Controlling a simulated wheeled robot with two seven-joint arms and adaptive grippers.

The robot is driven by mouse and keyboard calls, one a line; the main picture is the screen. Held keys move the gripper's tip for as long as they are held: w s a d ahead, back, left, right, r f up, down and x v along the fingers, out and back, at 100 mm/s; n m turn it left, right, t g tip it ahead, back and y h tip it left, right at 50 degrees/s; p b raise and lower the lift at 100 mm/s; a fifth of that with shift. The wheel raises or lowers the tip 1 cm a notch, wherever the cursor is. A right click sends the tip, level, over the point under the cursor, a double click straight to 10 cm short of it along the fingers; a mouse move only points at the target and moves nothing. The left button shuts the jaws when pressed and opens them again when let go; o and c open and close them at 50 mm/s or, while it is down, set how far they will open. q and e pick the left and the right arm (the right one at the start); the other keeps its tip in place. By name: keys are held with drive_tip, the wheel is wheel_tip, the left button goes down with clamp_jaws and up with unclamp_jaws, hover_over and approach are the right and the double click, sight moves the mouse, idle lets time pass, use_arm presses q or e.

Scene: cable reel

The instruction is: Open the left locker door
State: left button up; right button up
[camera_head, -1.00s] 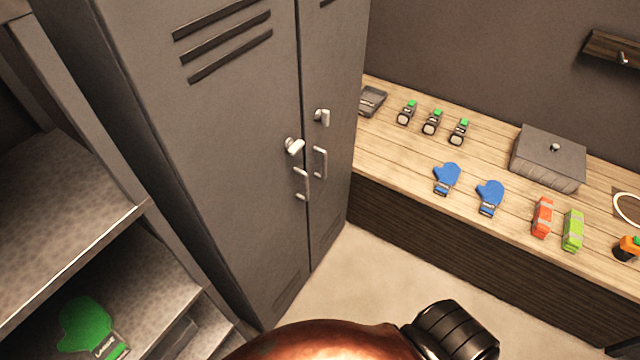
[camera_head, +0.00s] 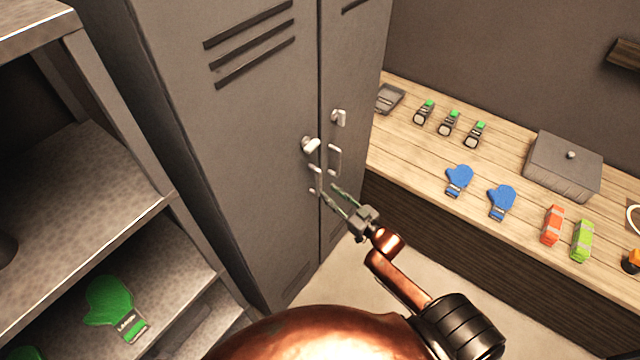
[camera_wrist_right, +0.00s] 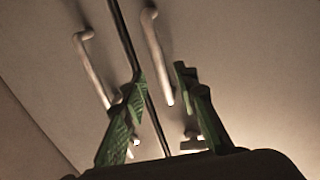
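The grey left locker door (camera_head: 240,150) is shut flush beside the right locker door (camera_head: 352,90). It has a light knob (camera_head: 310,145) and a bar handle (camera_head: 314,172) near the seam. My right gripper (camera_head: 328,191) is open, its fingertips near the lower ends of the handles. In the right wrist view, the green-padded fingers (camera_wrist_right: 160,85) stand apart, and the lower end of one bar handle (camera_wrist_right: 157,55) shows between them. Another handle (camera_wrist_right: 90,65) lies left of the seam. Contact cannot be told. My left gripper is not in view.
An open shelf unit (camera_head: 150,215) with a green mitt (camera_head: 112,305) stands left of the lockers. A wooden bench (camera_head: 420,165) at right holds blue mitts (camera_head: 459,180), a grey box (camera_head: 563,165) and small items. Clear floor lies between lockers and bench.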

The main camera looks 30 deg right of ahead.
sight(321, 186)
drive_tip(key=w, duration=0.3)
drive_tip(key=w+a, duration=0.1)
drive_tip(key=w, duration=0.2)
drive_tip(key=shift+w+a+f, duration=0.1)
drive_tip(key=shift+w+a, duration=0.05)
drive_tip(key=shift+c, duration=0.7)
clamp_jaws()
